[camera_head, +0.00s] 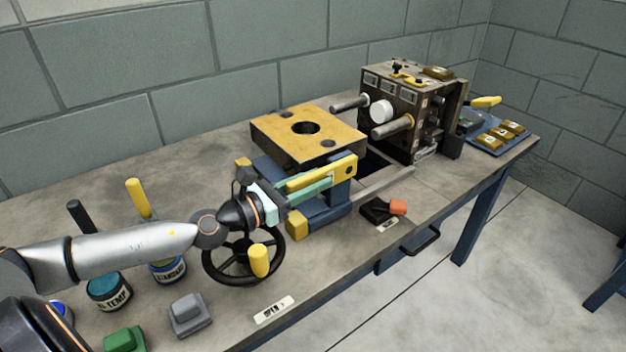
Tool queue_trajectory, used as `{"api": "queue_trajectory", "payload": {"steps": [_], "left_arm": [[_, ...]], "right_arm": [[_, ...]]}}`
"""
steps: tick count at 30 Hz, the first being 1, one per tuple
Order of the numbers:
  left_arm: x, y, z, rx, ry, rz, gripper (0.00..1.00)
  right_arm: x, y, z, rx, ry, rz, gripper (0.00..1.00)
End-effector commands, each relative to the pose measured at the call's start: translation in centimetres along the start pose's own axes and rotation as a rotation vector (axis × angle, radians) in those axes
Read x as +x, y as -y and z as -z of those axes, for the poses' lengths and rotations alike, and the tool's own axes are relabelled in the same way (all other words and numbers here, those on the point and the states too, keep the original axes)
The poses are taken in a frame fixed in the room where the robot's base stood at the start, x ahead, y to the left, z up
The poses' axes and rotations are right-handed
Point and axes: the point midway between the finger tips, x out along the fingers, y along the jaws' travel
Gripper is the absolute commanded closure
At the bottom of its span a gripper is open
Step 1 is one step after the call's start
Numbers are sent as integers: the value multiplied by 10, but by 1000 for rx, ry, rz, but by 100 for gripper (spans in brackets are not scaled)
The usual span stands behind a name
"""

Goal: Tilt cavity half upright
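The cavity half appears to be the thick block (300,137) with a worn yellow face and a round central hole. It lies flat, holed face up, on a blue tilting stand (322,212). My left gripper (290,196) reaches in from the left at the stand's near side. Its pale teal parts lie along a yellow bar (340,170) in front of the block. The view does not show clearly whether the fingers grip the bar. My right gripper is not in view.
A handwheel (244,262) with a yellow knob stands below my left wrist. The other mould half (412,115), with protruding pins, stands upright behind right. Pots and small blocks (189,314) crowd the left front. A dark clamp-like item (376,210) lies near the front edge.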

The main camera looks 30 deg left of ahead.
Motion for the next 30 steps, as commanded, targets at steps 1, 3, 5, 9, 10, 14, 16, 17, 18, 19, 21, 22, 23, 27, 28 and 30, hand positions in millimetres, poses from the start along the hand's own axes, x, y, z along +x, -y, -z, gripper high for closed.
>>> {"api": "queue_trajectory", "payload": {"steps": [1, 3, 5, 9, 10, 14, 16, 17, 18, 19, 21, 22, 23, 27, 28, 30], "left_arm": [[0, 0, 0, 0, 0, 0, 68], [0, 0, 0, 0, 0, 0, 69], [0, 0, 0, 0, 0, 0, 75], [0, 0, 0, 0, 0, 0, 91], [0, 0, 0, 0, 0, 0, 94], [0, 0, 0, 0, 0, 0, 100], [0, 0, 0, 0, 0, 0, 100], [0, 0, 0, 0, 0, 0, 100], [0, 0, 0, 0, 0, 0, 100], [0, 0, 0, 0, 0, 0, 100], [0, 0, 0, 0, 0, 0, 100], [0, 0, 0, 0, 0, 0, 100], [0, 0, 0, 0, 0, 0, 100], [0, 0, 0, 0, 0, 0, 100], [0, 0, 0, 0, 0, 0, 100], [0, 0, 0, 0, 0, 0, 100]], "right_arm": [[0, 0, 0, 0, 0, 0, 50], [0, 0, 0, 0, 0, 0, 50], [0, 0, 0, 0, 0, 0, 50], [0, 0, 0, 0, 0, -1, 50], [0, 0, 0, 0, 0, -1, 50], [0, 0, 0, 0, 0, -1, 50], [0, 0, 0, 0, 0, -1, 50], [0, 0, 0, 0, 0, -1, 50], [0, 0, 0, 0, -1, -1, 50], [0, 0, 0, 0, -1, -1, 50], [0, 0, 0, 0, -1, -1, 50], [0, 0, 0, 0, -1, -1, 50], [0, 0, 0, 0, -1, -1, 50], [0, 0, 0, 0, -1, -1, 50], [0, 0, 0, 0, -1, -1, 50], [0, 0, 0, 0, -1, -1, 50]]}}
